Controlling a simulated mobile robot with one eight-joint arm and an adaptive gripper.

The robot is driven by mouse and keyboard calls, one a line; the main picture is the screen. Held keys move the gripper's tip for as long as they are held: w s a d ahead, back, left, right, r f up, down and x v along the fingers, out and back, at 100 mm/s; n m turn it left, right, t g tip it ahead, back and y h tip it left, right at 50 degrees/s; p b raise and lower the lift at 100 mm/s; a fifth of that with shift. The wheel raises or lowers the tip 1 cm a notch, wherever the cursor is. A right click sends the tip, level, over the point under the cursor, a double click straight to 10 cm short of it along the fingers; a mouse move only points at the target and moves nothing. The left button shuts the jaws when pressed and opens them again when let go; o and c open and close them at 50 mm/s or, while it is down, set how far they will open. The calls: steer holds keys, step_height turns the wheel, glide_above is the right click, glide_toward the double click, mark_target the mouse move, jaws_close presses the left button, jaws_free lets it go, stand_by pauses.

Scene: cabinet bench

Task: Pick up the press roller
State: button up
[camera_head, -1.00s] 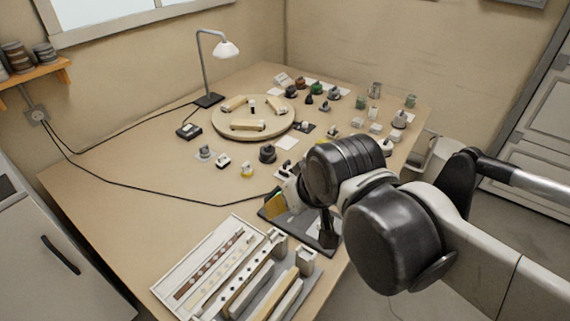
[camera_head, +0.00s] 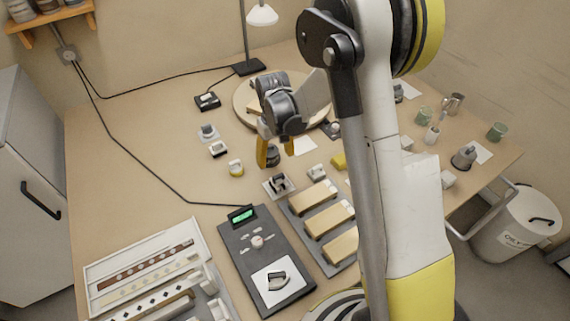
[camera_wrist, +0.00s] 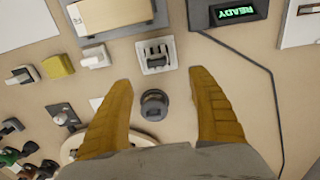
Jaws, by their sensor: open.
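My gripper (camera_head: 275,152) is open and empty, its two yellow fingers pointing down over the bench; they also show in the wrist view (camera_wrist: 161,78). No part is plainly marked as the press roller. A dark, round part (camera_wrist: 154,105) lies between the fingers in the wrist view; it also shows behind them in the head view (camera_head: 272,156). A black part on a pale square base (camera_wrist: 154,56) lies just beyond the fingertips; it also shows in the head view (camera_head: 279,184). Neither part is gripped.
A dark panel (camera_head: 237,250) with a lit green display stands in front, beside a rack of yellowish blocks (camera_head: 332,262). A white tray (camera_head: 98,270) with strips lies front left. A round turntable (camera_head: 243,105) and a lamp (camera_head: 246,45) stand behind. Small parts surround my gripper.

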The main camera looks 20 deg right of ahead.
mark_target(278, 176)
steer(key=shift+w+f, duration=0.1)
steer(key=shift+f, duration=0.35)
step_height(278, 176, down, 5)
steer(key=shift+a+r+b, duration=0.1)
steer(key=shift+a+b, duration=0.05)
steer(key=shift+b, duration=0.85)
steer(key=f+b, duration=0.1)
steer(key=f, duration=0.2)
steer(key=f+b, duration=0.1)
steer(key=f, duration=0.1)
steer(key=shift+s+d+f+b, duration=0.2)
steer(key=shift+d+f+b, duration=0.1)
steer(key=shift+d, duration=0.1)
steer(key=shift+r, duration=0.1)
steer(key=c, duration=1.5)
